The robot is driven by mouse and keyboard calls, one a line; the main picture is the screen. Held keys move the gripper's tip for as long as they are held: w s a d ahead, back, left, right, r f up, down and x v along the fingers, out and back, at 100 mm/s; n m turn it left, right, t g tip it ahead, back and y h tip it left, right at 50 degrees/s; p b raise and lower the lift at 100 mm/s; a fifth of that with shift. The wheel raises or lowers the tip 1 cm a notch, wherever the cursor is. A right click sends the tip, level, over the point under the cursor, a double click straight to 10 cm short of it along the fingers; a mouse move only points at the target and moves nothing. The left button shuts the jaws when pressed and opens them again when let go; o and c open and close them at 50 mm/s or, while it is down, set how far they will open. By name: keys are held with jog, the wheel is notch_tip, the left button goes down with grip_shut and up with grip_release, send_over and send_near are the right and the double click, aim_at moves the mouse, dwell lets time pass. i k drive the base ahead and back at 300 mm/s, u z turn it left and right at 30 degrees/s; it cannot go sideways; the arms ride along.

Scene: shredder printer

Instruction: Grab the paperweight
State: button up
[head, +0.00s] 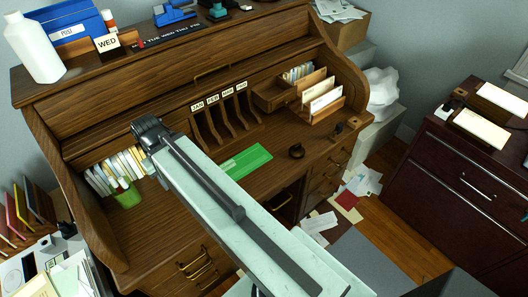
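I cannot tell for sure which thing is the paperweight. The fingers of my gripper do not show.
A white bottle (34,48) and blue box stand on top. Papers (320,225) lie on the floor at right. A dark cabinet (450,180) stands farther right.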

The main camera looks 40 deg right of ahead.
aim_at(297, 152)
jog(key=u, duration=0.35)
jog(key=k, duration=0.9)
jog(key=u, duration=0.5)
jog(key=i, duration=0.5)
jog(key=u, duration=0.05)
